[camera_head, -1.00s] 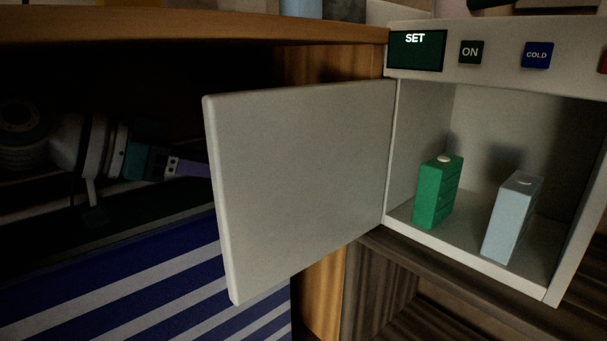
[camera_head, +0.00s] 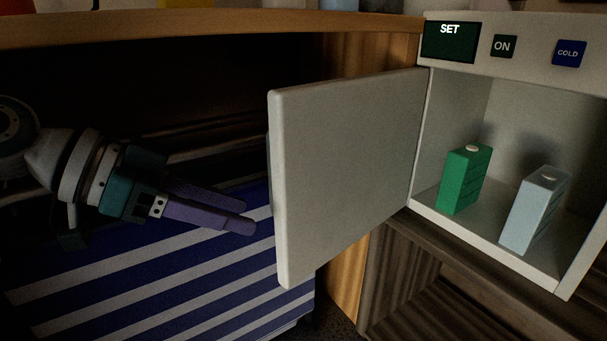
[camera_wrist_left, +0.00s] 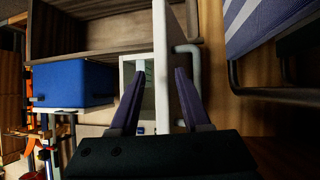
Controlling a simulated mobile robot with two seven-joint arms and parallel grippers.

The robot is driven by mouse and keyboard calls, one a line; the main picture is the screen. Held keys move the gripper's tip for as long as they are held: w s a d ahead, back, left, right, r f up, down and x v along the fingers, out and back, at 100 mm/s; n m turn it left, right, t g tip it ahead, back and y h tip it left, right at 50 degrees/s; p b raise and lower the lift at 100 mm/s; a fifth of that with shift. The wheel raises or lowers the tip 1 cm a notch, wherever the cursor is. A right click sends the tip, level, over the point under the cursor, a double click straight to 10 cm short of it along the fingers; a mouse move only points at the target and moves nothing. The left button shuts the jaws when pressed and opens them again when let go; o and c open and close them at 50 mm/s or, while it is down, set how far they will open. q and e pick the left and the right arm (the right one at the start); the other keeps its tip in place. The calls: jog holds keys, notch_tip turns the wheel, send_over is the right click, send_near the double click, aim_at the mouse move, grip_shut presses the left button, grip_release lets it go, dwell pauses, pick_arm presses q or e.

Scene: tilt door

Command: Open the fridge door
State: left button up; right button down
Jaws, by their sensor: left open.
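The fridge door (camera_head: 345,175) is a pale grey panel standing wide open, swung out to the left of the small fridge (camera_head: 500,185). My left gripper (camera_head: 246,215) has purple fingers, spread and empty, to the left of the door's free edge. In the left wrist view, the door shows edge-on as a white strip (camera_wrist_left: 161,60) running between and beyond the open fingers (camera_wrist_left: 160,88). A white bar handle (camera_wrist_left: 190,85) stands off its right side there. In the head view the door hides most of the handle. I cannot tell whether a finger touches the door. My right gripper is out of view.
A green carton (camera_head: 466,180) and a pale blue carton (camera_head: 535,210) stand inside the fridge. A wooden top (camera_head: 180,28) runs above my left arm. A blue-and-white striped surface (camera_head: 180,275) lies below it. A dark wooden shelf (camera_head: 440,265) is under the fridge.

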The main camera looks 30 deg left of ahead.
pick_arm(q)
jog(key=s+d+f+g+y+p, duration=0.1)
jog(key=s+d+f+g+p, duration=0.1)
jog(key=s+d+f+g, duration=0.4)
jog(key=s+d+r+n+y+p, duration=0.3)
jog(key=s+r+y+p, duration=0.1)
jog(key=s+r+p, duration=0.4)
jog(key=p+v, duration=0.2)
jog(key=shift+d+r+p, duration=0.15)
jog(key=shift+p, duration=0.2)
jog(key=shift+w, duration=0.1)
